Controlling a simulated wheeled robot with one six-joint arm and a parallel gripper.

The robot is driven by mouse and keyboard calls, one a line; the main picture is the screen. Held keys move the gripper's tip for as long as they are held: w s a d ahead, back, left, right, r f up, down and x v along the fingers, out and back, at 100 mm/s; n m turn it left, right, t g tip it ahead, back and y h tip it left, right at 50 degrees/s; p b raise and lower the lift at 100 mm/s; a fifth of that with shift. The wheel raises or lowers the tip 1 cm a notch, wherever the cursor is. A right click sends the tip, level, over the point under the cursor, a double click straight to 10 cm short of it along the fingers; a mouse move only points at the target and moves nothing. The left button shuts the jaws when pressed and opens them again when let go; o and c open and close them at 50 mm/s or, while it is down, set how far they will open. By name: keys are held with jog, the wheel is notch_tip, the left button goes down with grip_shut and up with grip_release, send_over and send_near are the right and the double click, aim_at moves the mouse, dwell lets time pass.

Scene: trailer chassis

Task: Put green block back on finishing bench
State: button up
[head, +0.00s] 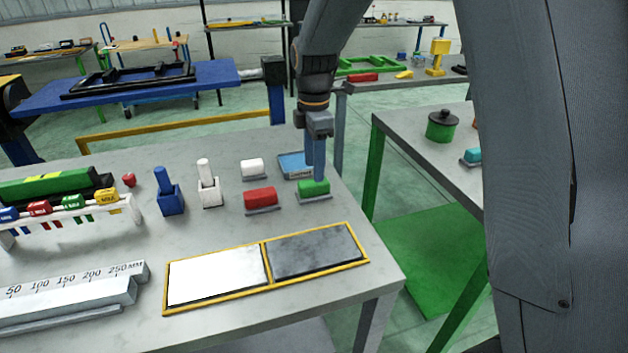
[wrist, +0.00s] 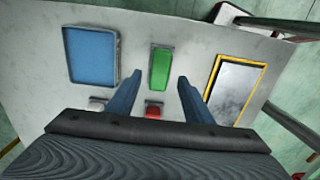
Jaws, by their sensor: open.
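The green block (head: 314,187) sits on a small grey base near the right edge of the grey bench (head: 225,240). In the wrist view the green block (wrist: 161,68) lies ahead of the fingertips, roughly midway between them. My gripper (head: 318,172) points down right at the block in the head view, and its blue fingers partly overlap it there. In the wrist view my gripper (wrist: 157,82) has its two fingers apart with nothing between the tips. I cannot tell the exact height of the tips over the block.
A red block (head: 261,198), a white block (head: 252,168) and a blue tray (head: 295,165) stand close by. A yellow-framed panel (head: 267,262) lies at the bench front. A green-legged table (head: 440,160) stands to the right, beyond a gap.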

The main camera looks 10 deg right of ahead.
notch_tip(320, 180, up, 6)
jog(key=b, duration=0.1)
jog(key=s+d+f+m, duration=0.3)
jog(key=s+d+m, duration=0.1)
jog(key=s+m, duration=0.2)
jog(key=s+d+f+m, duration=0.4)
jog(key=s+m, duration=0.3)
jog(key=s, duration=0.2)
jog(key=s+d+f+m, duration=0.3)
jog(key=s+d+m, duration=0.1)
jog(key=s+m, duration=0.3)
jog(key=shift+s+f+t, duration=0.35)
jog(key=shift+s+t, duration=0.05)
jog(key=shift+s, duration=0.05)
